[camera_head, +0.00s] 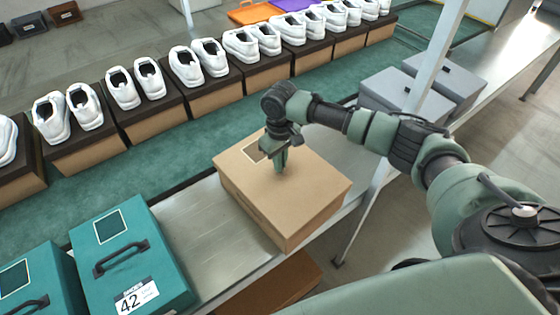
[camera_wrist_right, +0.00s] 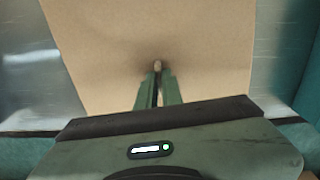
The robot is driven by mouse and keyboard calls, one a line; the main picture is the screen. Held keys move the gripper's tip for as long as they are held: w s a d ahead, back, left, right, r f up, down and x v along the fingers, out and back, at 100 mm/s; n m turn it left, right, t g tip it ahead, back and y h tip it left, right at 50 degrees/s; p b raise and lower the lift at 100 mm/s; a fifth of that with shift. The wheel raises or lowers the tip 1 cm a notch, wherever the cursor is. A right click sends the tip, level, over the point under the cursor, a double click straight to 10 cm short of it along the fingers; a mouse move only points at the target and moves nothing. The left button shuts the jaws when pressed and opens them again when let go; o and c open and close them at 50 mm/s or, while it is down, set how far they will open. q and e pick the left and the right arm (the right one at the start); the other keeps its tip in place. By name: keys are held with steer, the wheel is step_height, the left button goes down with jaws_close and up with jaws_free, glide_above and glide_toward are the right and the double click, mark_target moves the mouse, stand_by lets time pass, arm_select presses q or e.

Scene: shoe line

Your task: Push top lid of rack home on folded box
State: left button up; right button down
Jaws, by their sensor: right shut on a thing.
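A tan cardboard box (camera_head: 310,200) with a flat top lid sits on the metal shelf in the middle of the head view. The lid lies flat on the box, with a small framed square partly hidden behind my gripper. My right gripper (camera_head: 281,168) points down at the lid's top. In the right wrist view the lid (camera_wrist_right: 155,35) fills the area ahead, and the fingers (camera_wrist_right: 158,72) are close together with a small tan piece at their tips. The fingers are shut on this piece of the lid. My left gripper is not in view.
Teal boxes with black handles (camera_head: 125,255) stand on the shelf at left. White shoes on dark-topped boxes line the green belt (camera_head: 130,180) behind. Grey boxes (camera_head: 400,92) and a pale post (camera_head: 440,60) stand at right. Bare metal shelf (camera_head: 212,235) shows left of the tan box.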

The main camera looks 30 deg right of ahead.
steer(key=shift+f, duration=0.3)
steer(key=c, duration=1.5)
jaws_free()
steer(key=shift+r, duration=0.1)
step_height(320, 180, up, 8)
steer(key=shift+f+b, duration=0.15)
steer(key=shift+b, duration=0.75)
steer(key=shift+s+f, duration=0.1)
